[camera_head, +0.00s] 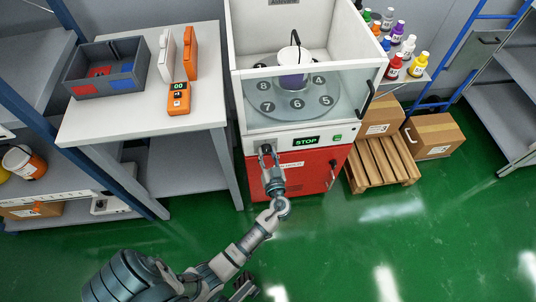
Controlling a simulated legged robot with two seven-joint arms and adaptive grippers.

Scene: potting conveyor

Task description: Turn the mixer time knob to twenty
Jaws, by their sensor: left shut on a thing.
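The mixer is a white cabinet with a clear front window (300,118) over a red lower body (310,177). Its front panel has a small dark display (305,142) reading STOP in green and a small green switch (338,136) to the right. My left gripper (267,151) is at the left part of this panel, shut on what appears to be the time knob. The gripper covers the knob, so its pointer and scale cannot be read. My right gripper is not in view.
A turntable (310,107) with numbered places holds a bucket (293,79) inside the mixer. A white table (140,128) at left holds a grey bin (75,87) and an orange device (179,99). Boxes and a wooden pallet (383,168) stand right. The green floor in front is clear.

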